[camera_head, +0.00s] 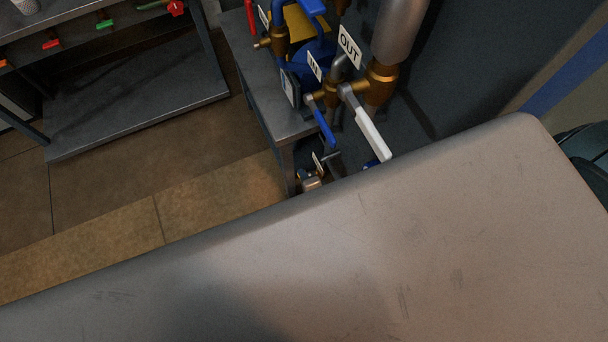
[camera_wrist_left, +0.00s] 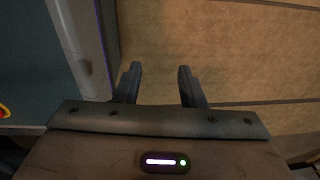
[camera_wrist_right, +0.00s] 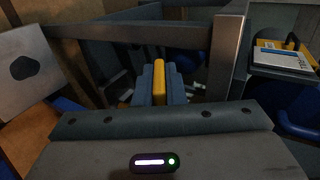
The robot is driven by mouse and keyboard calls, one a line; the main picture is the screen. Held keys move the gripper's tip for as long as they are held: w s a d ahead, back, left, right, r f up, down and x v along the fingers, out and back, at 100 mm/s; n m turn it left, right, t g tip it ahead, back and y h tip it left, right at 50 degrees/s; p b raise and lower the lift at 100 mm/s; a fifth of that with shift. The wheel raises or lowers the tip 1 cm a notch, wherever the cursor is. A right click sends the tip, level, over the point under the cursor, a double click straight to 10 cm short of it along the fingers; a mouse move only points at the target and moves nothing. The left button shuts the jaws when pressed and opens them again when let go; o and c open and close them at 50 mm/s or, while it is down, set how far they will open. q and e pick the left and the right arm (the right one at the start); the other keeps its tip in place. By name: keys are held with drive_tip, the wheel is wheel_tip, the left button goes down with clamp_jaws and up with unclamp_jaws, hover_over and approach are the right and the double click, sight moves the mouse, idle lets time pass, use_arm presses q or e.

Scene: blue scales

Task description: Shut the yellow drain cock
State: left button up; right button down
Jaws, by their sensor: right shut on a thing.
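The yellow cock handle (camera_wrist_right: 160,78) shows in the right wrist view as an upright yellow bar. My right gripper (camera_wrist_right: 160,86) is shut on it, with a fingertip close on each side. The body of the cock is hidden behind the fingers. In the head view a large grey part of my own arm fills the lower half, and the yellow handle cannot be made out there. My left gripper (camera_wrist_left: 157,82) is open and empty above the tan floor in the left wrist view.
Pipes carry a white lever (camera_head: 371,132), a blue lever (camera_head: 325,125) and an OUT sign (camera_head: 349,46). A metal stand (camera_head: 268,115) is beside them. A shelf (camera_head: 140,100) with red and green handles stands at left. The floor (camera_head: 150,200) between is clear.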

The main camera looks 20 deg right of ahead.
use_arm(q)
drive_tip(key=shift+s+f+b, duration=0.2)
drive_tip(key=shift+f+b, duration=0.15)
drive_tip(key=shift+f, duration=0.1)
use_arm(e)
drive_tip(key=shift+f+t, duration=0.15)
drive_tip(key=shift+t, duration=0.55)
drive_tip(key=shift+t+b, duration=0.3)
drive_tip(key=shift+t, duration=0.1)
drive_tip(key=shift+f+t+b, duration=0.1)
drive_tip(key=shift+t+b, duration=0.65)
drive_tip(key=shift+t, duration=0.05)
drive_tip(key=shift+t+b, duration=0.4)
drive_tip(key=shift+b, duration=0.15)
drive_tip(key=shift+t+b, duration=0.5)
drive_tip(key=shift+b, duration=0.2)
use_arm(q)
drive_tip(key=w, duration=0.7)
drive_tip(key=shift+w+d, duration=0.15)
drive_tip(key=shift+d, duration=0.1)
use_arm(e)
drive_tip(key=shift+r, duration=0.2)
drive_tip(key=c, duration=1.5)
unclamp_jaws()
